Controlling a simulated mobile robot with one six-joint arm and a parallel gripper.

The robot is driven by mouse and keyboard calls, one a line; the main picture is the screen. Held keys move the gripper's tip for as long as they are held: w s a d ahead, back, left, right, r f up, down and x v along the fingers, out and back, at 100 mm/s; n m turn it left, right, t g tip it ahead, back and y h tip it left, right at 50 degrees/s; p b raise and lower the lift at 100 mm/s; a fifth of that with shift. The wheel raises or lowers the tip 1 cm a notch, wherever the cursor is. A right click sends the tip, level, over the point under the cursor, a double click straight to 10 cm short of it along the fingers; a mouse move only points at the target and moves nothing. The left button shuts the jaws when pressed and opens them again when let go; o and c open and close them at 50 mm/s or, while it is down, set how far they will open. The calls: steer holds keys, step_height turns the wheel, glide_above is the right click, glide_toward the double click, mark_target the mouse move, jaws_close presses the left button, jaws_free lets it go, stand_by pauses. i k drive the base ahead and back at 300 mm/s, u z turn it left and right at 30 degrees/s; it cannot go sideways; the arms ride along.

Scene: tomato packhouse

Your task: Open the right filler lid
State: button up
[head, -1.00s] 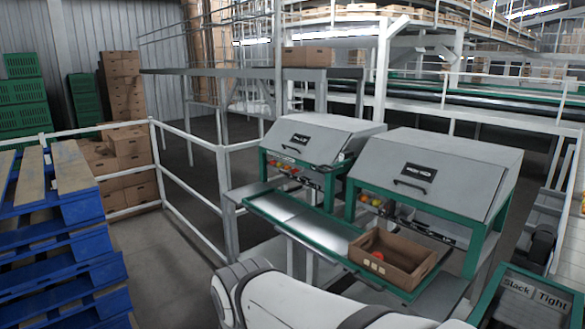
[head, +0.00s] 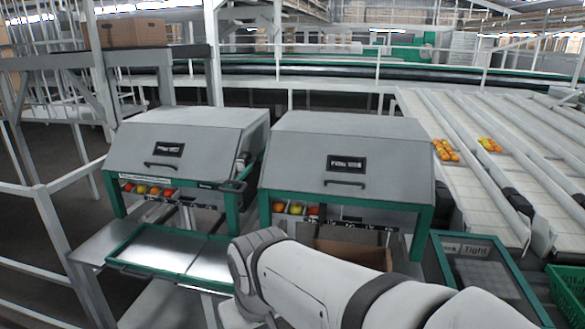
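The right filler (head: 425,245) is a green-framed machine with a sloped grey lid (head: 300,165). The lid is down, with a dark label (head: 346,163) and a dark bar handle (head: 345,183) on its front face. Several red and yellow tomatoes (head: 296,208) show in the opening under it. The left filler (head: 116,193) stands beside it, its own grey lid (head: 195,145) also down. My white arm crosses the lower middle, in front of the right filler's lower part. My gripper is not visible.
A brown open carton (head: 350,247) sits at the right filler, partly hidden by my arm. A green-edged tray (head: 180,252) juts out before the left filler. A green-framed panel marked "Tight" (head: 475,250) stands at right. White conveyor lanes (head: 470,180) run behind it.

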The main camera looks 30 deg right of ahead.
mark_target(400, 171)
steer(key=z, duration=0.5)
steer(key=i, duration=0.8)
steer(key=z, duration=0.3)
steer(key=k, duration=0.9)
steer(key=z, duration=0.15)
steer(key=i, duration=0.9)
steer(key=u, duration=0.05)
